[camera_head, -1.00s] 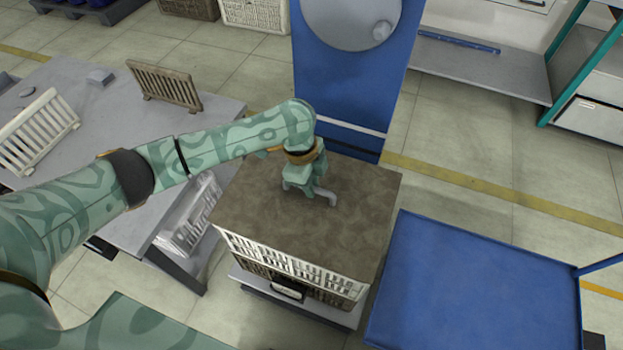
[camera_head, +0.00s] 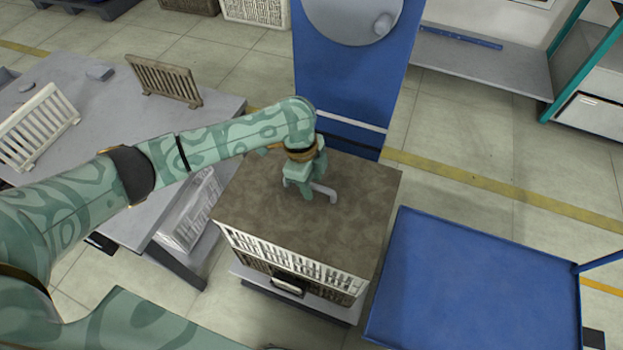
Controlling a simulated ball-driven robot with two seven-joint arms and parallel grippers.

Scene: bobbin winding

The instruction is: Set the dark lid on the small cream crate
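The dark lid (camera_head: 255,195) is a broad, flat, mottled brown panel with a grey bar handle (camera_head: 328,194) on top. My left gripper (camera_head: 305,190) reaches down onto the middle of the lid and its fingers are closed around the handle. The cream crate (camera_head: 300,262) is directly under the lid; only its slatted front side shows below the lid's front edge. Its top and inside are hidden. I cannot tell whether the lid rests on the rim or hangs slightly above it. My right gripper is not in view.
A grey table (camera_head: 110,115) on the left bears a brown slatted panel (camera_head: 165,82) and a cream slatted panel (camera_head: 38,125). A blue tray-like surface (camera_head: 470,285) is empty at right. A blue upright panel (camera_head: 350,85) stands behind the lid.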

